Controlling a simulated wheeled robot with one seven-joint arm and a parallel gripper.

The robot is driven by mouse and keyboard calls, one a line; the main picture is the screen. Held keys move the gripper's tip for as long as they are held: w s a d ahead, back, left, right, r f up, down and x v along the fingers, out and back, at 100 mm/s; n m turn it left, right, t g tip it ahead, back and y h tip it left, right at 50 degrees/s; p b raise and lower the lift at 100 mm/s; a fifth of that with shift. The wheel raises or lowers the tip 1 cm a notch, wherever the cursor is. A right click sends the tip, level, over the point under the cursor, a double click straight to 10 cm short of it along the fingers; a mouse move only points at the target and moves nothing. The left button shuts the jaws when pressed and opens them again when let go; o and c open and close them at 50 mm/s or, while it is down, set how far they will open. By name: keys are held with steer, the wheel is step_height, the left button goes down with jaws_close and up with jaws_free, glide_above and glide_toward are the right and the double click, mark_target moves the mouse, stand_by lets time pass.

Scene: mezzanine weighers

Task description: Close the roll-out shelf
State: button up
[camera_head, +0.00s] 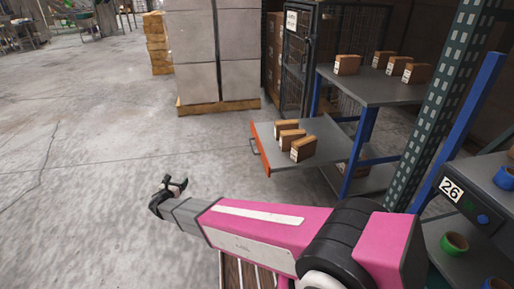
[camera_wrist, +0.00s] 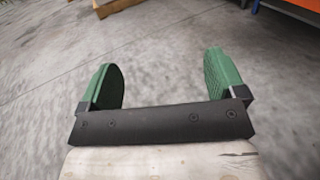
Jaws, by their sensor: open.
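The roll-out shelf (camera_head: 327,148) is pulled out from the blue-framed rack in the head view. It has an orange front edge (camera_head: 260,150) with a dark handle (camera_head: 253,146) on its left side. Several small brown boxes (camera_head: 291,138) lie on it. My gripper (camera_head: 175,186) is in front of the shelf, to the left and apart from it, over bare floor. In the wrist view my gripper (camera_wrist: 163,85) shows two green fingers wide apart with nothing between them. A bit of orange (camera_wrist: 292,10) shows at the top right of the wrist view.
A rack upper shelf (camera_head: 385,90) holds several brown boxes. Large grey blocks (camera_head: 215,50) stand on a wooden pallet (camera_head: 217,106) behind. A green-grey perforated post (camera_head: 440,110) and a weigher marked 26 (camera_head: 468,200) stand at right. The concrete floor (camera_head: 80,150) at left is clear.

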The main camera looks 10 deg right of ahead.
steer(key=shift+s+a+n, duration=0.1)
steer(key=shift+a+n, duration=0.2)
steer(key=shift+a, duration=0.25)
